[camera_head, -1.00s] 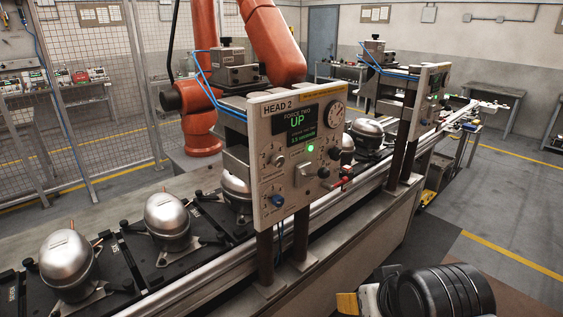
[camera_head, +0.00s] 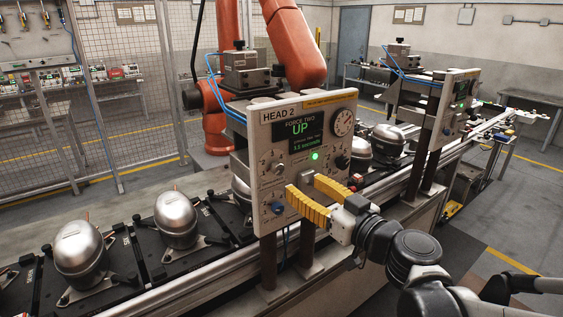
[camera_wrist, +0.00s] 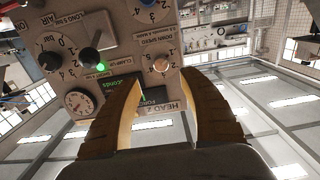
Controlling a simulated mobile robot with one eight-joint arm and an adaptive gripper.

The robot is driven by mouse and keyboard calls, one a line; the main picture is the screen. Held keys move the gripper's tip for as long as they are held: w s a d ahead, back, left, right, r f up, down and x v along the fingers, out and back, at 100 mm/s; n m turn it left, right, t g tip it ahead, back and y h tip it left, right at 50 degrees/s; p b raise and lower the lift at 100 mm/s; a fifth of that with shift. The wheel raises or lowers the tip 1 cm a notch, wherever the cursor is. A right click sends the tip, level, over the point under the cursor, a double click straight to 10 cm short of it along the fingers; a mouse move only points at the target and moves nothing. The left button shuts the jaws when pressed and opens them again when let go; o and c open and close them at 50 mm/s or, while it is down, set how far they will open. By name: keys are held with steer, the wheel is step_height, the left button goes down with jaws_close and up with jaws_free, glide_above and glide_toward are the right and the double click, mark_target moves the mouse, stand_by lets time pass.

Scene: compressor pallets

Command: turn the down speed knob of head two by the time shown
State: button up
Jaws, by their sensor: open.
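The HEAD 2 control panel (camera_head: 262,225) stands on posts beside the conveyor. Its screen (camera_head: 301,135) reads FORCE TWO, UP, with a seconds value too small to read surely. The pale down speed knob (camera_head: 278,169) is at the panel's left, above a blue knob (camera_head: 277,208). In the upside-down wrist view, the down speed knob (camera_wrist: 161,64) appears between the fingertips, beyond them. My gripper (camera_head: 304,184) is open and empty, its yellow fingers pointing at the panel; it also frames the wrist view (camera_wrist: 162,78). The gap to the panel is hard to judge.
A lit green lamp (camera_head: 315,156), a dial gauge (camera_head: 344,122) and black knobs share the panel. Silver compressors (camera_head: 80,250) sit on black pallets along the conveyor. An orange robot arm (camera_head: 295,45) stands behind. A second similar panel (camera_head: 459,108) is farther right.

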mark_target(280, 170)
steer(key=b+x, duration=0.2)
steer(key=x, duration=0.8)
steer(key=shift+w+a+b, duration=0.2)
steer(key=shift+a+b, duration=0.1)
steer(key=shift+a, duration=0.05)
steer(key=shift+c, duration=0.3)
jaws_close()
